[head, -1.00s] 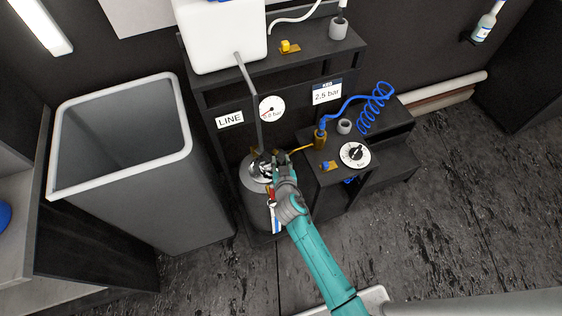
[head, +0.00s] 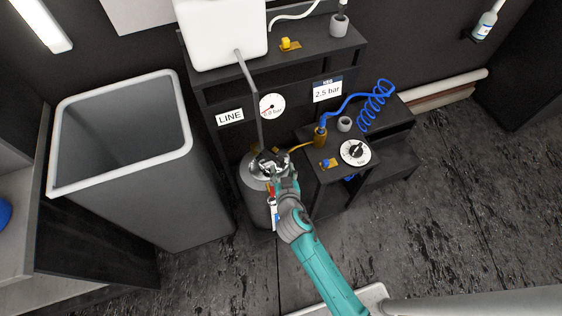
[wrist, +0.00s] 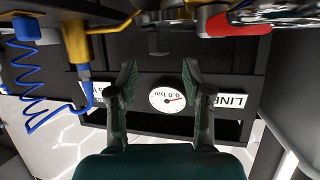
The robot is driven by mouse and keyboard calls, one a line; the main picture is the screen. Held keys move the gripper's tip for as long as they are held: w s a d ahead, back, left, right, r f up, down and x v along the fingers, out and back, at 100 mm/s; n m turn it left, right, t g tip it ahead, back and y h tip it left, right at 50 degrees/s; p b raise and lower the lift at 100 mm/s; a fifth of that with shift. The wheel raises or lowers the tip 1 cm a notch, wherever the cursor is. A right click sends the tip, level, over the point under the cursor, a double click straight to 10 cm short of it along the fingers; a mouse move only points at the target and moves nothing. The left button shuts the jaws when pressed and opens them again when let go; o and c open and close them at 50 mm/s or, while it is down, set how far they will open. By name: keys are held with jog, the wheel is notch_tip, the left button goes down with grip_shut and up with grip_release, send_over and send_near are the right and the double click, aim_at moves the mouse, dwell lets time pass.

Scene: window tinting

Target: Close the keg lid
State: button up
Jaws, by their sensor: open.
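The grey keg (head: 258,205) stands on the floor in front of the black bench, with a dark and metallic top (head: 264,164) where its lid is. My gripper (head: 282,174) is at the near right edge of the keg top and partly covers it. Whether the lid is open or seated cannot be told. In the wrist view, my gripper (wrist: 160,85) has its two dark fingers wide apart with nothing between them. Metal fittings and a red part (wrist: 238,22) show along the top edge of that view.
A grey pipe (head: 256,100) runs from the white tank (head: 222,35) down to the keg top. A gauge (head: 272,106), a brass fitting with a blue coiled hose (head: 372,105) and a dial (head: 355,152) are close by. A large grey bin (head: 125,170) stands left. Floor at right is clear.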

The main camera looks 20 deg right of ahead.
jog(key=shift+v, duration=2.6)
